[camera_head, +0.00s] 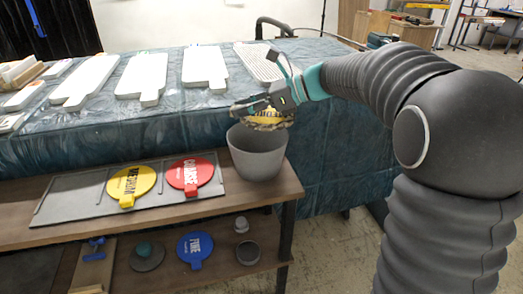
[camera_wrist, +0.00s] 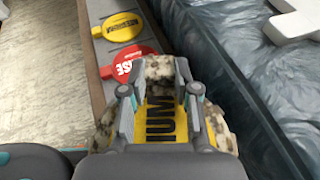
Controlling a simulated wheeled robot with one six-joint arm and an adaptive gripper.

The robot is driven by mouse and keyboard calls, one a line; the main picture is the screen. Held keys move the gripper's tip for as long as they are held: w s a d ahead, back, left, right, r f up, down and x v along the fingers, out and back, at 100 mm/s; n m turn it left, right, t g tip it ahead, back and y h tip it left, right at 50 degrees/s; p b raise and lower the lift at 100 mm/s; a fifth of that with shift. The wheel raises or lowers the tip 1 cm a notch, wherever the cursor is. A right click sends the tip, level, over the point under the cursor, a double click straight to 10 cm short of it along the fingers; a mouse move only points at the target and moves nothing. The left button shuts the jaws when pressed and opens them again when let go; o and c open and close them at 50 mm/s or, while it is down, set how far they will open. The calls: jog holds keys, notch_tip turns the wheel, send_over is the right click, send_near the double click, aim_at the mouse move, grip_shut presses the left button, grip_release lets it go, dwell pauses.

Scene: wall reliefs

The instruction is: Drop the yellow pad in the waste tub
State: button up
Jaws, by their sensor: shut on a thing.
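My gripper (camera_head: 258,106) is shut on a yellow pad (camera_head: 270,117) with dark lettering and worn, mottled edges. It holds the pad just above the open mouth of the grey waste tub (camera_head: 256,160), which stands at the right end of the wooden shelf. In the wrist view, the fingers of my gripper (camera_wrist: 160,92) close on the pad (camera_wrist: 157,124) from both sides, and part of its lettering reads "IUM". The pad and gripper hide the tub in that view.
Another yellow pad (camera_head: 131,183) and a red pad (camera_head: 190,174) lie on a grey board (camera_head: 78,198) left of the tub. A blue pad (camera_head: 195,247) lies on the lower shelf. White reliefs (camera_head: 205,67) rest on the covered table behind.

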notch_tip(320, 180, down, 4)
jog(key=b, duration=0.3)
jog(key=shift+f, duration=0.1)
jog(key=o, duration=1)
jog(key=shift+d, duration=0.15)
jog(key=v, duration=1.2)
